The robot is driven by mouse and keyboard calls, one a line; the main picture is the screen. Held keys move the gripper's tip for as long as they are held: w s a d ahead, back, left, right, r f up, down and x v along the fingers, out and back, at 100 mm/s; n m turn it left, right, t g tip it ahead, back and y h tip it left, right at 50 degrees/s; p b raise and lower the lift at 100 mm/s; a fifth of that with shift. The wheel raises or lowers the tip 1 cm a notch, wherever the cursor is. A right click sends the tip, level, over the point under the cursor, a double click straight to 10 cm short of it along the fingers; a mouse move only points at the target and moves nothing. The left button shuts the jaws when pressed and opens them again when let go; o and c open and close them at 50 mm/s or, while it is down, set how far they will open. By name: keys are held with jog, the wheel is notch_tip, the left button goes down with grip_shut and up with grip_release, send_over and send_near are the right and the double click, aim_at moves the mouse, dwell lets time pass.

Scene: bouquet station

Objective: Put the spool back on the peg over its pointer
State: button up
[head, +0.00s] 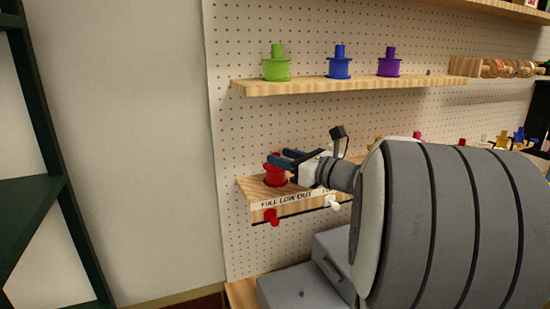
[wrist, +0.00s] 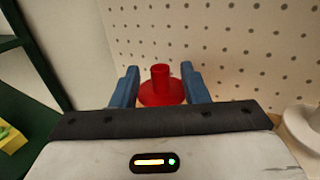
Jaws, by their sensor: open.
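A red spool (head: 274,172) stands upright at the left end of the lower wooden shelf (head: 256,190), above a red pointer (head: 272,216) on the shelf's front. My gripper (head: 280,157) is open at the spool's upper part. In the wrist view my gripper's (wrist: 159,70) blue fingers stand on either side of the red spool (wrist: 160,88), with visible gaps to its narrow top. The fingers and wrist partly hide the spool in the head view. Any peg under it is hidden.
A white pointer (head: 332,202) hangs farther right, and a white spool (wrist: 302,128) shows at right in the wrist view. Green (head: 276,64), blue (head: 339,66) and purple (head: 388,65) spools stand on the upper shelf (head: 310,87). Grey boxes (head: 303,287) lie below.

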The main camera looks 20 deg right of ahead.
jog(key=b+v, duration=0.2)
jog(key=v, duration=0.7)
jog(key=s+a+f+n+g, duration=0.3)
jog(key=a+f+n+g, duration=0.25)
jog(key=a, duration=0.25)
jog(key=s+a+f+n+g, duration=0.2)
jog(key=a+f+n+g, duration=0.2)
jog(key=a+f+n, duration=0.3)
jog(key=s+a+f+n+g+h, duration=0.2)
jog(key=s+f+n+h, duration=0.6)
jog(key=n, duration=1)
jog(key=shift+s+a+g, duration=0.15)
jog(key=shift+s+g, duration=0.5)
jog(key=shift+s, duration=1.05)
